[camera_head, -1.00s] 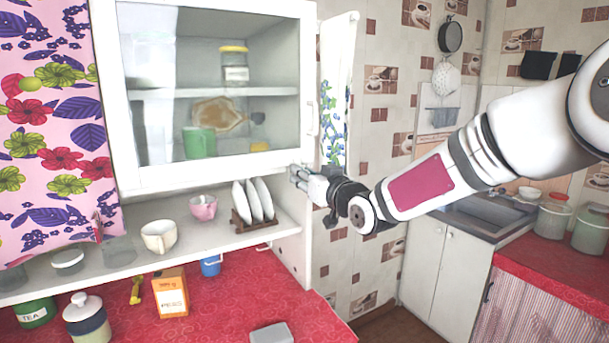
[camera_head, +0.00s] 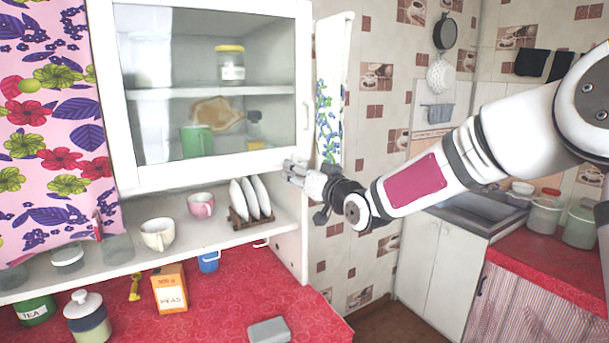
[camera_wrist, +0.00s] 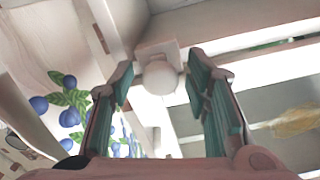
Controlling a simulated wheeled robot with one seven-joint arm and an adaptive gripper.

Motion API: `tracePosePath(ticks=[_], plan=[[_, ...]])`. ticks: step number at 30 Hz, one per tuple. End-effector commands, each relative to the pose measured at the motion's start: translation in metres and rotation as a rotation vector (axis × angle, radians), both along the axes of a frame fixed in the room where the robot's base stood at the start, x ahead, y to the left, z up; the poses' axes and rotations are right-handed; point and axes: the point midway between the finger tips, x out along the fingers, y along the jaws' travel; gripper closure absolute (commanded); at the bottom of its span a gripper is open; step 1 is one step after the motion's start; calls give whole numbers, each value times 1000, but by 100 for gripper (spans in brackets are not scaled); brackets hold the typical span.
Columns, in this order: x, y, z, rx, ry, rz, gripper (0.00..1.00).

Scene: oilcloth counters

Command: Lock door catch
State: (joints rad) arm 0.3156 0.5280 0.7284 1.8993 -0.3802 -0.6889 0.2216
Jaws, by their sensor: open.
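The cabinet's glass door (camera_head: 215,90) has a white frame and appears closed, with a handle (camera_head: 307,116) on its right edge. In the wrist view a pale catch with a round knob (camera_wrist: 160,75) sits on the cabinet's white frame. My gripper (camera_wrist: 163,92) is open, with one finger on either side of the knob; I cannot tell whether either finger touches it. In the head view my gripper (camera_head: 290,174) is at the door's lower right corner and hides the catch.
A white panel with blue flowers (camera_head: 329,115) stands just right of the door. Plates in a rack (camera_head: 240,221) and cups (camera_head: 158,234) stand on the shelf below. A red counter (camera_head: 225,300) lies lower down.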

Motion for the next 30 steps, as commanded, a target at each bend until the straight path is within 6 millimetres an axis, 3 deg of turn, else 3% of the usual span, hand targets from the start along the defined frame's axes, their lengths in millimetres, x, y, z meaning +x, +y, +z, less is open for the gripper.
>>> tracePosePath(ticks=[5, 18, 24, 30], plan=[[-13, -10, 0, -3, 0, -2, 56], [-82, -56, 0, -3, -1, -2, 56], [-97, -66, 0, 0, 0, -1, 56], [-99, -67, 0, 1, -1, 0, 56]])
